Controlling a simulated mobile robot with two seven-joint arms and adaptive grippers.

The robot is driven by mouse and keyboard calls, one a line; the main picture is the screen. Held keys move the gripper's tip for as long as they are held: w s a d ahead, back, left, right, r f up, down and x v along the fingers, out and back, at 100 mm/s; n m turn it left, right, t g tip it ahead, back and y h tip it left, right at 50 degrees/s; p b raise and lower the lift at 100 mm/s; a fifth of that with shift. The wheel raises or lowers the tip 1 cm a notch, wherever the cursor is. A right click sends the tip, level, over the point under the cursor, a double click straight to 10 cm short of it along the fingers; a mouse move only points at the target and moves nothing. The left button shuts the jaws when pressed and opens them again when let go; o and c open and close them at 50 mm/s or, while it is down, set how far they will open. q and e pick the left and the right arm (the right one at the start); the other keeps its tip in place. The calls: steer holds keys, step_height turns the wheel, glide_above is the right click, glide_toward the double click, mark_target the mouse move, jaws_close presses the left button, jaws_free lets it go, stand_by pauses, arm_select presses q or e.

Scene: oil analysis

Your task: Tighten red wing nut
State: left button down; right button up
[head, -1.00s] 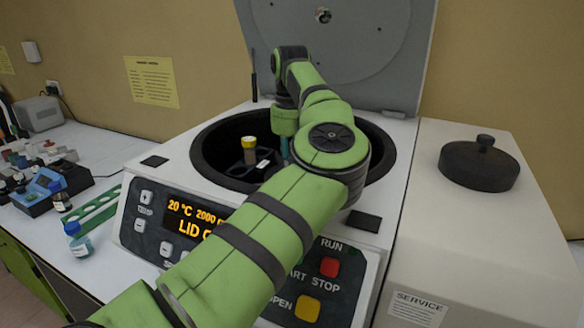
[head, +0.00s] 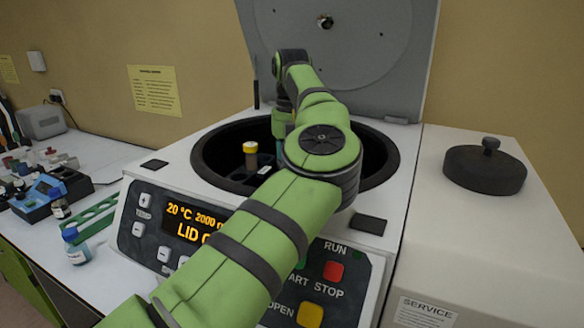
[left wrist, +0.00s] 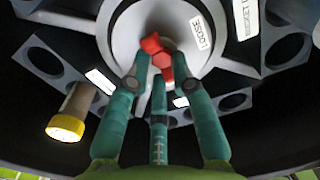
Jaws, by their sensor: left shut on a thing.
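The red wing nut (left wrist: 151,43) sits at the centre of the grey rotor hub (left wrist: 118,22) in the left wrist view. My left gripper (left wrist: 160,66) has its teal fingers closed around the nut from below in that picture. A label with lettering like "LOOSE" (left wrist: 201,32) is on the hub beside the nut. In the head view my left arm reaches into the open centrifuge bowl (head: 208,150) and hides the nut and the fingertips. My right gripper is in neither view.
The grey lid (head: 345,45) stands open behind the bowl. A yellow-capped tube (head: 250,158) stands in a rotor holder; it also shows in the left wrist view (left wrist: 70,115). A dark knobbed lid (head: 484,172) rests on the right-hand unit. Bottles and racks stand at left.

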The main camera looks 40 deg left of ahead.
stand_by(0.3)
arm_select(q)
steer(key=c, duration=1.1)
jaws_free()
steer(key=shift+o, duration=0.2)
steer(key=shift+r, duration=3.75)
